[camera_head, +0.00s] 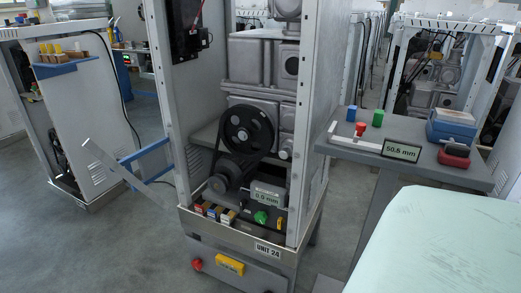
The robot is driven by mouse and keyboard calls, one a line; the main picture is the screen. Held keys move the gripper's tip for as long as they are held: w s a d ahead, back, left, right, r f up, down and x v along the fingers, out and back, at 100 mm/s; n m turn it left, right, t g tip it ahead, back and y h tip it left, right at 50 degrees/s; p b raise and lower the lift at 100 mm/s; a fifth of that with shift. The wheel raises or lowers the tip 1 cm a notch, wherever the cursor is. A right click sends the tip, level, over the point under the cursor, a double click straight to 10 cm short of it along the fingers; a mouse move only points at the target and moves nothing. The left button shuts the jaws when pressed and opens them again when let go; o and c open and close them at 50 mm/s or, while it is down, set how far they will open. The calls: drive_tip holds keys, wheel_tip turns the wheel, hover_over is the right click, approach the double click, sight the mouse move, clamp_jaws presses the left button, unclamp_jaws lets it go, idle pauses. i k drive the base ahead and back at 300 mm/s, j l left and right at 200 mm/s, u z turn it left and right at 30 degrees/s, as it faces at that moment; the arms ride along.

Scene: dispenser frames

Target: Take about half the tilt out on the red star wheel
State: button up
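A red knob (197,264), which looks like the red star wheel, sits low on the front left of the frame marked UNIT 24 (268,250). It is small here, and its points and tilt cannot be made out. A green star-shaped knob (261,216) sits higher, below a grey box whose display (267,197) seems to read 0.9 mm. Behind them a belt runs between a large black upper pulley (248,129) and a dark lower pulley (233,172). My gripper is not in view.
A grey side table (445,170) at right holds a 50.6 mm display (401,150), small coloured blocks, a white angled piece and blue and red boxes. A flat grey bar (115,165) and blue arms (145,157) jut out left. Open floor (110,245) lies front left.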

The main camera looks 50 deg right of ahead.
sight(196, 265)
drive_tip(key=z, duration=1.25)
